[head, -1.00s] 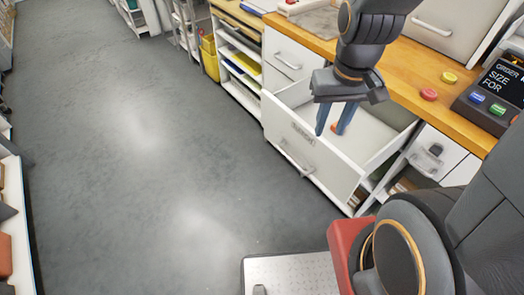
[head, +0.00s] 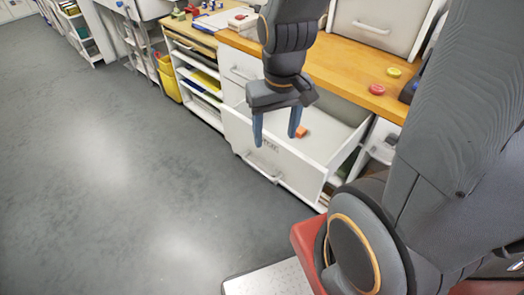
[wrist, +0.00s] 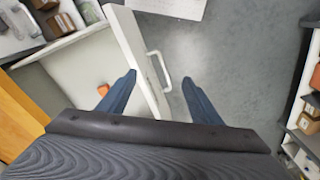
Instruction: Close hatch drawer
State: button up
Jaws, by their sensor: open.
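The white hatch drawer (head: 285,165) stands pulled out from under the wooden counter, with a bar handle (head: 262,167) on its front. In the wrist view its front panel (wrist: 137,50) and handle (wrist: 160,72) show from above. A small orange object (head: 301,131) lies inside the drawer; it also shows in the wrist view (wrist: 102,90). My gripper (head: 276,140) is open and empty, its blue fingers pointing down near the drawer front. In the wrist view, the panel and handle appear between the fingers (wrist: 158,76); contact cannot be told.
The wooden counter (head: 345,75) above holds a red button (head: 377,89) and a yellow button (head: 394,72). A shelf unit (head: 195,80) and a yellow bin (head: 168,78) stand to the left. The grey floor (head: 110,170) in front is clear.

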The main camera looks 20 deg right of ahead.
jog(key=c, duration=0.3)
jog(key=shift+w+a+n, duration=0.15)
jog(key=shift+w+n, duration=0.1)
jog(key=shift+n, duration=0.35)
jog(key=c, duration=0.4)
jog(key=w+a+n, duration=0.1)
jog(key=n, duration=0.2)
jog(key=w+a+f+n, duration=0.1)
jog(key=n, duration=0.2)
jog(key=w+a+n+h, duration=0.1)
jog(key=w+n, duration=0.1)
jog(key=shift+f+n+p, duration=0.4)
grip_shut()
jog(key=w+a+f+n+h, duration=0.1)
jog(key=w+a+f+n, duration=0.35)
jog(key=n, duration=0.75)
jog(key=n+p, duration=0.1)
jog(key=p, duration=0.1)
send_over(247, 155)
jog(key=a, duration=0.1)
jog(key=f, duration=0.8)
jog(key=shift+s+a+f, duration=0.15)
jog(key=shift+s+f, duration=0.1)
jog(key=shift+s, duration=0.15)
jog(key=shift+w+d+f, duration=0.1)
jog(key=shift+w+d, duration=0.25)
jog(key=shift+d, duration=0.2)
